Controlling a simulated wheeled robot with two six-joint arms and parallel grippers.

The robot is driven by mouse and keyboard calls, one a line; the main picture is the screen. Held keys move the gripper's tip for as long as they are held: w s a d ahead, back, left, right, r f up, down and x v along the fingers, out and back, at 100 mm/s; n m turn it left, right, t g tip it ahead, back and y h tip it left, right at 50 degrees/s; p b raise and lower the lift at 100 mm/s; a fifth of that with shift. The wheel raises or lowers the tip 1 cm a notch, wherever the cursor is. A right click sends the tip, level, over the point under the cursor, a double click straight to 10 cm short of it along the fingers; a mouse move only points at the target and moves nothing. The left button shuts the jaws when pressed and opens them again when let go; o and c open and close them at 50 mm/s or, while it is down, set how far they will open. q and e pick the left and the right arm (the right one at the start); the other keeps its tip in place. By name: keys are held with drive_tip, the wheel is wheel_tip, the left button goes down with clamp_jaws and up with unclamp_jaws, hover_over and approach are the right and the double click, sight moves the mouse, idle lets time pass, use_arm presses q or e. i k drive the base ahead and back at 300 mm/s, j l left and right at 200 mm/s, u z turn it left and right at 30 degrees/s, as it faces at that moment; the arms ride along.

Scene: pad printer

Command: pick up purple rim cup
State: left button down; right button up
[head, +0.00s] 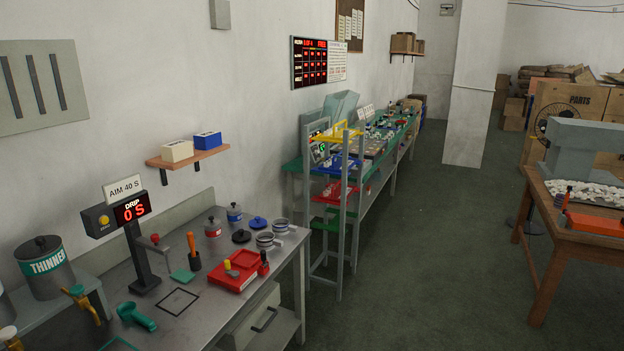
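Two small pale cups stand at the far right end of the grey metal bench (215,305). The nearer cup (265,241) has a dark bluish rim and a handle. The farther cup (280,226) is a little behind it, close to the bench's right edge. Both are too small for me to tell which rim is purple. Neither of my grippers is in view.
A dark lid (241,236) and a blue lid (258,222) lie beside the cups. A tiered rack (338,190) stands beyond the bench. The green floor (430,270) is open to the right.

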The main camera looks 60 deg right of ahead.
sight(559, 199)
drive_tip(key=z, duration=3.6)
drive_tip(key=u, duration=0.4)
drive_tip(key=i, duration=2.85)
drive_tip(key=i+z, duration=0.1)
drive_tip(key=i, duration=1.3)
drive_tip(key=i+j, duration=0.2)
drive_tip(key=i, duration=1.2)
